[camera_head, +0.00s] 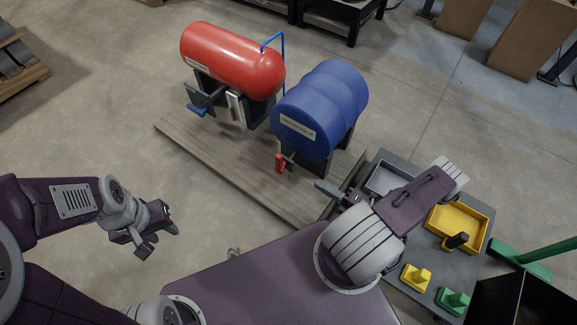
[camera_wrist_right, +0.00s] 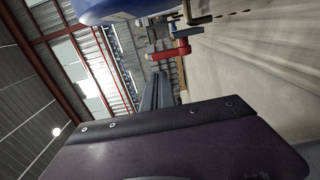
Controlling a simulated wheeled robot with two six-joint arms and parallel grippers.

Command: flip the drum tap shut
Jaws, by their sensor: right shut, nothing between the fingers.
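The blue drum (camera_head: 335,95) lies on its side on a dark stand, with a label on its near end. Its tap has a red handle (camera_head: 279,163) low on that end. In the right wrist view the red handle (camera_wrist_right: 172,53) lies just beyond my fingertips, below the drum's blue edge (camera_wrist_right: 110,10). My right gripper (camera_head: 318,185) is shut and empty, to the right of the tap and apart from it. Its fingers (camera_wrist_right: 158,85) point toward the handle. My left gripper (camera_head: 158,240) is empty, far to the left of the drum, with its fingers apart.
A red tank (camera_head: 232,60) with a blue pipe (camera_head: 283,55) and a blue-handled valve (camera_head: 198,110) stands left of the drum on the same wooden platform (camera_head: 220,165). A grey table (camera_head: 405,272) at right holds a yellow tray (camera_head: 433,222) and yellow and green blocks.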

